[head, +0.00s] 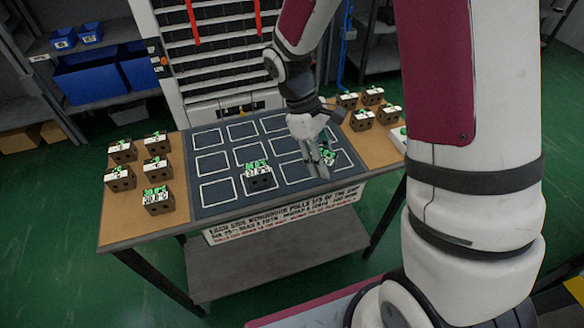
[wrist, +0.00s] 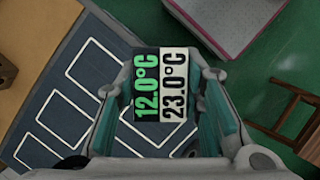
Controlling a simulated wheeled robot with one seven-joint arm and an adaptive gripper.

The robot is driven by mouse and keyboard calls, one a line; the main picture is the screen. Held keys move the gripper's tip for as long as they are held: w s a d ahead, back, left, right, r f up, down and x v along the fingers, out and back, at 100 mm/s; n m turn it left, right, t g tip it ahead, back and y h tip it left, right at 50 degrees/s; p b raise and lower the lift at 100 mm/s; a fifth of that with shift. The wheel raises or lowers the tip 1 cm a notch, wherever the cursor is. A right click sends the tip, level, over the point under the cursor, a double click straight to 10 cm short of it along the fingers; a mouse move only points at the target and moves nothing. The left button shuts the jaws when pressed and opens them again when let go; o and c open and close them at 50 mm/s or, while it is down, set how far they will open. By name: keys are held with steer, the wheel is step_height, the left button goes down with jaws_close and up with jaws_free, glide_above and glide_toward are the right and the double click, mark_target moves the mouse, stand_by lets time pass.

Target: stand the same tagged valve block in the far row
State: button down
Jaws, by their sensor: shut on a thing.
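My gripper (head: 320,166) is shut on a valve block (head: 329,155) over the near right part of the dark mat (head: 231,156). Another tagged block (head: 258,180) stands in the mat's near row, left of my gripper. The far-row outlines that show (head: 207,140) are empty; my arm hides the right end.
Several tagged blocks stand on the brown board at the left (head: 122,178) and several more at the right (head: 362,119). A panelled cabinet (head: 215,60) rises behind the table. A sign (head: 285,212) hangs at the table's front. The mat's middle row looks clear.

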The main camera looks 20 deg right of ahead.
steer(key=s+a+n+t+h+b, duration=0.1)
steer(key=s+a+n+t+b, duration=0.1)
steer(key=s+n, duration=0.5)
steer(key=a+n+t, duration=0.1)
steer(key=n, duration=0.2)
steer(key=shift+s+f+t+h+b, duration=0.2)
steer(key=shift+f+t+h+b, duration=0.1)
steer(key=shift+f+b, duration=0.1)
steer(key=shift+a+b, duration=0.1)
steer(key=shift+b, duration=0.6)
steer(key=w, duration=0.8)
steer(key=w+f, duration=0.1)
steer(key=w, duration=0.4)
steer(key=shift+w+a, duration=0.1)
steer(key=shift+a, duration=0.15)
steer(key=shift+f+b, duration=0.5)
steer(key=shift+f, duration=1.2)
steer(key=shift+f, duration=0.15)
steer(key=c, duration=1.1)
jaws_free()
